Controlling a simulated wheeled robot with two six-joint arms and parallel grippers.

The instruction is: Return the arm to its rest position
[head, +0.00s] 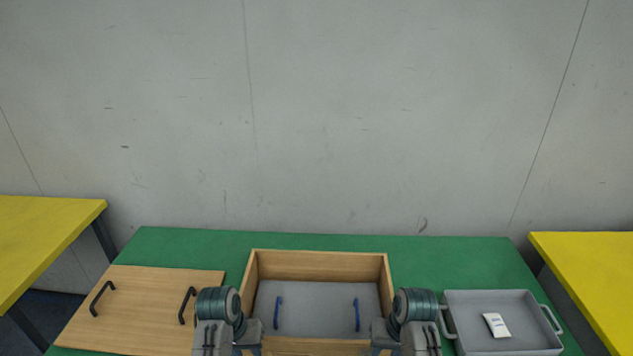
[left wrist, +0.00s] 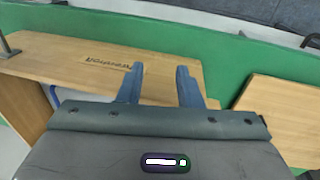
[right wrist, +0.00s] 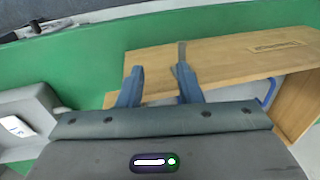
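My left gripper (left wrist: 160,77) and right gripper (right wrist: 158,78) show in their wrist views. Each has its two blue fingers apart, with nothing between them. In the head view both arms come in at the bottom edge, in front of the open wooden box (head: 318,257). The fingers cannot be made out clearly there. In the wrist views the fingers overlap the lettered box wall, which also shows in the left wrist view (left wrist: 75,58); whether they touch it I cannot tell. A small white packet (head: 496,325) lies in the grey tray (head: 485,297) at right.
The box has a grey floor and two blue handles (head: 279,313). A wooden panel (head: 140,310) with two black handles lies on the green table (head: 200,242) at left. Yellow tables (head: 45,225) stand on both sides. A bare wall (head: 320,120) is behind.

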